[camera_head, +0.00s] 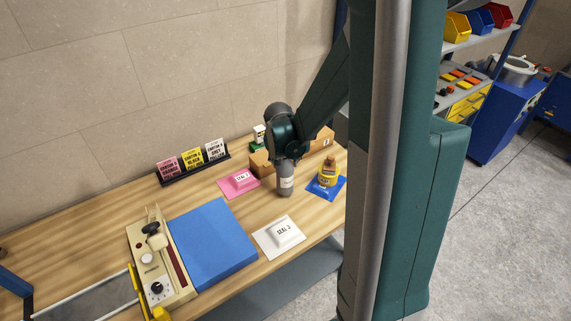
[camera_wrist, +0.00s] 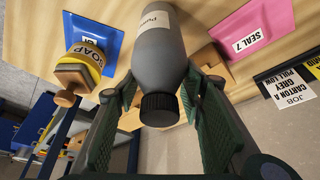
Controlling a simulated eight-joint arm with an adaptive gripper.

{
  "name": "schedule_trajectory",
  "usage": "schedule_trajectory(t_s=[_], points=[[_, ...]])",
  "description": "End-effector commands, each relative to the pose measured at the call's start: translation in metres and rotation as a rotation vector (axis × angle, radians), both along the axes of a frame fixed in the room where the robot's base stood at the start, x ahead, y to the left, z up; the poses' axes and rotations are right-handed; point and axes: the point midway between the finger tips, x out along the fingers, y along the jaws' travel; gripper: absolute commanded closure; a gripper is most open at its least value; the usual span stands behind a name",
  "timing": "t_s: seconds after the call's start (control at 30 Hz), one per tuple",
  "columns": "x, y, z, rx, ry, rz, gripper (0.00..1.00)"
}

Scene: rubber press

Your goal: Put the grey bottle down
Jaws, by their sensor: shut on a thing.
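The grey bottle (camera_wrist: 160,58) has a white label and a black ribbed cap. It is between the fingers of my gripper (camera_wrist: 163,95) in the wrist view, and the gripper is shut on it. In the head view the bottle (camera_head: 286,185) is below my gripper (camera_head: 287,168), upright, over the wooden table between the pink mat and the blue mat. Its base looks at or close to the table top; I cannot tell if it touches.
Cardboard boxes (camera_head: 263,171) stand behind. A large blue pad (camera_head: 230,267) and sealing machine (camera_head: 150,282) lie to the left.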

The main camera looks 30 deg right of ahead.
Motion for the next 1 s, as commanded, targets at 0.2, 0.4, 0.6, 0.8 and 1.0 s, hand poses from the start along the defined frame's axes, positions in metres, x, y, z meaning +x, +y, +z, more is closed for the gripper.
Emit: schedule_trajectory(t_s=[0.2, 0.4, 0.6, 0.8, 1.0], points=[[0.000, 0.000, -0.015, 0.000, 0.000, 0.000, 0.96], [0.000, 0.000, -0.018, 0.000, 0.000, 0.000, 0.96], [0.000, 0.000, -0.018, 0.000, 0.000, 0.000, 0.96], [0.000, 0.000, -0.021, 0.000, 0.000, 0.000, 0.57], [0.000, 0.000, -0.021, 0.000, 0.000, 0.000, 0.46]])
